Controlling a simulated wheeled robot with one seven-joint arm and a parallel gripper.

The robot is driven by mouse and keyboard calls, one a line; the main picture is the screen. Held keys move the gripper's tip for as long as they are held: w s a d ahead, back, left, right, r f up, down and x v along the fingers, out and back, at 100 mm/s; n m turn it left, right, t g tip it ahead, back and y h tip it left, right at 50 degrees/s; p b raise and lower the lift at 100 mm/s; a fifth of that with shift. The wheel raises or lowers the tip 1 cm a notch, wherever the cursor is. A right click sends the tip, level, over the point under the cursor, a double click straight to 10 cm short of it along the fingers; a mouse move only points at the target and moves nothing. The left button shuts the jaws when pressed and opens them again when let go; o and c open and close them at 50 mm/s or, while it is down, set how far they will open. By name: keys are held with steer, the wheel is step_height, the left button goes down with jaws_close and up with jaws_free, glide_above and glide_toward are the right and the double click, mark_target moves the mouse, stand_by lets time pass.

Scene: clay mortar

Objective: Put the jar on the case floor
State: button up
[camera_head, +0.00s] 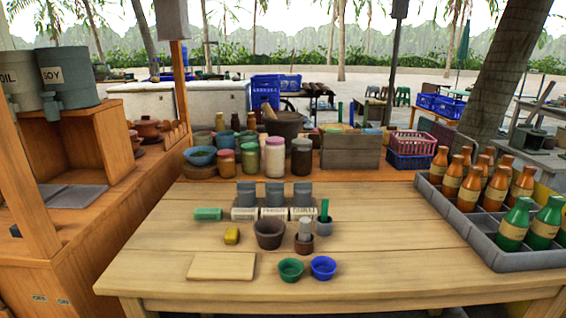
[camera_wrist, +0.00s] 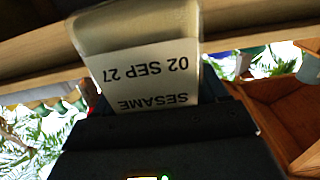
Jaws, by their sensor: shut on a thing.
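In the wrist view my gripper (camera_wrist: 155,112) is shut on a pale jar (camera_wrist: 135,60). Its label shows upside down and reads SESAME 02 SEP 27. The jar's far end reaches the top of the view, and the fingertips are mostly hidden by the jar. No gripper shows in the head view. An orange wooden case (camera_head: 102,117) with an open front stands at the left of the head view. An orange-brown wooden box-like structure (camera_wrist: 285,105) shows at the right of the wrist view, apart from the jar; I cannot tell for certain that it is the case.
Two large tins (camera_head: 68,78) stand on top of the case. The wooden table (camera_head: 400,260) holds labelled containers (camera_head: 273,200), a brown pot (camera_head: 269,233), small bowls (camera_head: 323,267) and a board (camera_head: 221,266). A grey crate of bottles (camera_head: 450,216) is at right.

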steer(key=f, duration=0.1)
steer(key=s+a+f, duration=0.1)
steer(key=f, duration=0.1)
steer(key=s+f, duration=0.1)
steer(key=shift+s+a+f, duration=0.15)
steer(key=shift+a+f, duration=0.05)
steer(key=shift+a, duration=0.2)
steer(key=shift+r, duration=0.1)
stand_by(0.5)
